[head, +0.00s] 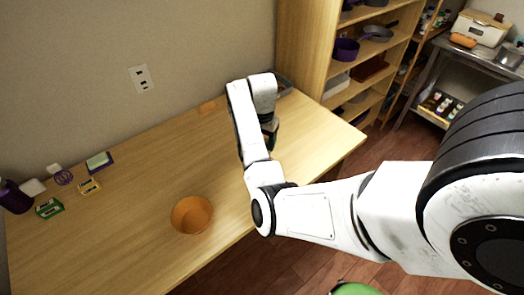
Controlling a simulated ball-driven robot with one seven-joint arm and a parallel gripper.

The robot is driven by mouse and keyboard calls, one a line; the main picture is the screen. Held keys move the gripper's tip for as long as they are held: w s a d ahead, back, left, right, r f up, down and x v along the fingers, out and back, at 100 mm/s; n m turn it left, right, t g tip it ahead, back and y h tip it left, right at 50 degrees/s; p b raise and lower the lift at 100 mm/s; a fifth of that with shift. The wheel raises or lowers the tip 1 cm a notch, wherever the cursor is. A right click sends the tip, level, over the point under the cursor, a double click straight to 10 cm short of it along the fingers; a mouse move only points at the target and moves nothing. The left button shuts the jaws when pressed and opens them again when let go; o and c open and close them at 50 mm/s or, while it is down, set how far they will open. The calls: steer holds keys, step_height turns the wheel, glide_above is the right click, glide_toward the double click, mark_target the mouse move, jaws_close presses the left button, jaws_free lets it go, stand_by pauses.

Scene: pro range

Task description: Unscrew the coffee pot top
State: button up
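My arm reaches from the right over the wooden table (125,225). Its wrist is bent down near the table's far right part. My gripper (271,138) shows only as a dark shape below the wrist, mostly hidden by my own arm. Its fingers cannot be made out, nor whether anything is between them. I cannot make out a coffee pot or its top in this view. The area behind my forearm and wrist is hidden.
An orange bowl (192,215) sits near the table's front edge. Small boxes, including a green one (49,208), and a dark purple cylinder (14,197) stand at the left. A grey container (284,87) is partly hidden behind my wrist. Wooden shelves (318,50) stand behind.

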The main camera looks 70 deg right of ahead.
steer(key=shift+s+f+n, duration=0.1)
steer(key=shift+f+n, duration=0.1)
steer(key=shift+n, duration=0.3)
steer(key=n, duration=0.5)
steer(key=shift+n, duration=0.4)
steer(key=n, duration=0.6)
steer(key=shift+r, duration=0.25)
steer(key=shift+r, duration=2.15)
